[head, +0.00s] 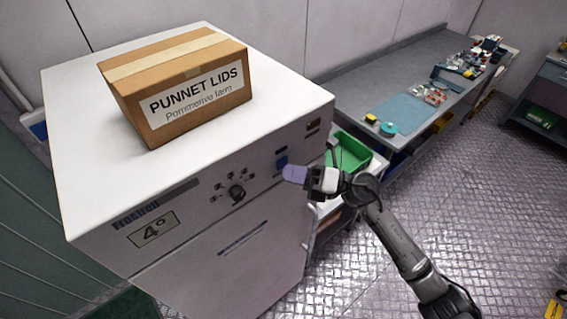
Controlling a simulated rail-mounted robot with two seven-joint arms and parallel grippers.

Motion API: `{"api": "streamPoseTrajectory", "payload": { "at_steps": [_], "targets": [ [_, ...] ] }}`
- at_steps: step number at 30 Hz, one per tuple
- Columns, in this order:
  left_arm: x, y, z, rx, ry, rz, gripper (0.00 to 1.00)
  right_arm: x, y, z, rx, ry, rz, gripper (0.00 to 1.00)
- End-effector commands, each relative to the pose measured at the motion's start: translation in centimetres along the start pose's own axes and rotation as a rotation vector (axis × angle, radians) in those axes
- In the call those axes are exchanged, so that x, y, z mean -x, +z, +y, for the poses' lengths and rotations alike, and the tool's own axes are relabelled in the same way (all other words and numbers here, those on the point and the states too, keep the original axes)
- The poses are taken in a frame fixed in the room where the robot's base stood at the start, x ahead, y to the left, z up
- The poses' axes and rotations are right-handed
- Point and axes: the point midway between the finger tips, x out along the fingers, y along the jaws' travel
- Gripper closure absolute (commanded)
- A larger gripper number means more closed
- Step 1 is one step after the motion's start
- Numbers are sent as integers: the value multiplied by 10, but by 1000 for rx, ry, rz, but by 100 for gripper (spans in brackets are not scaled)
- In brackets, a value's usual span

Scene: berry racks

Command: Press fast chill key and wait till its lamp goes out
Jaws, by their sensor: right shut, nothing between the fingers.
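A white chiller cabinet (215,225) stands at the left, with a control panel along the top of its front. My left gripper is out of view.
A cardboard box (185,100) labelled PUNNET LIDS sits on the cabinet. A green crate (350,153) stands right of the cabinet, behind my right gripper. A long grey bench (385,65) with small items runs along the back wall.

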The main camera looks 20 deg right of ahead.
Motion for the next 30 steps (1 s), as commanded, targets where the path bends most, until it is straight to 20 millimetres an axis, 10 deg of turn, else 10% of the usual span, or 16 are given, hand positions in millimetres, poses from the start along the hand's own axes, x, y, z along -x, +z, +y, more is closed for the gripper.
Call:
{"api": "streamPoseTrajectory", "payload": {
  "at_steps": [30],
  "targets": [
    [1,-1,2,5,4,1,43,3,-2,2,0,-1,-1,100]
  ]
}}
